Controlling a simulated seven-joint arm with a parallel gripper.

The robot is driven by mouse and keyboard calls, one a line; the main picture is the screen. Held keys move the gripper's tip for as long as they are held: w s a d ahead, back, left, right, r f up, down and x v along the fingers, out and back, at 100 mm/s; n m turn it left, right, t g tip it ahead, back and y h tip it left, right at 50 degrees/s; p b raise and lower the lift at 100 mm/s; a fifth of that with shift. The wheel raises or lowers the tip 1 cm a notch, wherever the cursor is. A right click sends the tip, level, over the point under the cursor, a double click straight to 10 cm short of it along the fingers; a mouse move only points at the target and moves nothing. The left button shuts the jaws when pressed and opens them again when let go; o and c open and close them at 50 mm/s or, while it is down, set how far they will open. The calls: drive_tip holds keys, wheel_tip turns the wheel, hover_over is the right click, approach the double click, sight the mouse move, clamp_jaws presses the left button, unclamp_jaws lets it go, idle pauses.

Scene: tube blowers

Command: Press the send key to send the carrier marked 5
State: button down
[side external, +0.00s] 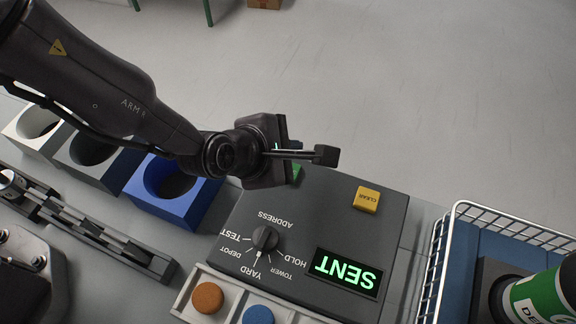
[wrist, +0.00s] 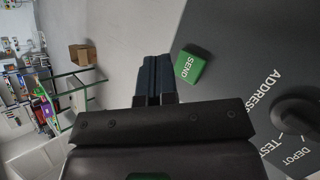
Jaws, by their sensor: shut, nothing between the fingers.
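The green send key (wrist: 190,66) is on the dark console (side external: 330,215). In the side external view only a green sliver (side external: 295,172) of it shows behind my gripper. My gripper (side external: 325,155) is shut and empty over the console's far edge. In the wrist view its closed fingers (wrist: 153,75) appear just left of the key; I cannot tell whether they touch it. The display (side external: 346,272) reads SENT in lit green letters. The address knob (side external: 265,238) appears to point at YARD. I cannot make out a carrier marked 5.
A yellow CLEAR key (side external: 367,199) is on the console. A wire basket (side external: 440,245) at right holds a green-labelled cylinder (side external: 535,298). White, grey and blue (side external: 160,206) socket blocks stand at left. A tray (side external: 184,300) holds orange and blue discs.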

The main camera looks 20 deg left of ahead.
drive_tip(key=shift+r, duration=1.3)
drive_tip(key=shift+s+f+m, duration=0.1)
drive_tip(key=shift+s+m, duration=0.05)
drive_tip(key=shift+m, duration=0.25)
drive_tip(key=s+m+g, duration=0.1)
drive_tip(key=m, duration=0.1)
drive_tip(key=s+f+m+g, duration=0.1)
drive_tip(key=s+m, duration=0.1)
drive_tip(key=s+m+g, duration=0.1)
drive_tip(key=m, duration=0.2)
drive_tip(key=shift+s+a+f+h, duration=0.1)
drive_tip(key=shift+s+f+h, duration=0.2)
drive_tip(key=shift+s+f, duration=0.1)
drive_tip(key=s+a+r+m+y, duration=0.1)
drive_tip(key=s+a+r+m, duration=0.3)
drive_tip(key=a+r, duration=0.4)
drive_tip(key=s+a+r+m+y, duration=0.2)
drive_tip(key=s+a+r+m, duration=0.3)
drive_tip(key=a+r, duration=0.4)
drive_tip(key=s+a+r+m+y, duration=0.1)
drive_tip(key=s+a+r+m, duration=0.4)
drive_tip(key=a, duration=1.3)
wheel_tip(320, 180, up, 4)
drive_tip(key=shift+a+f, duration=0.1)
drive_tip(key=shift+a, duration=0.05)
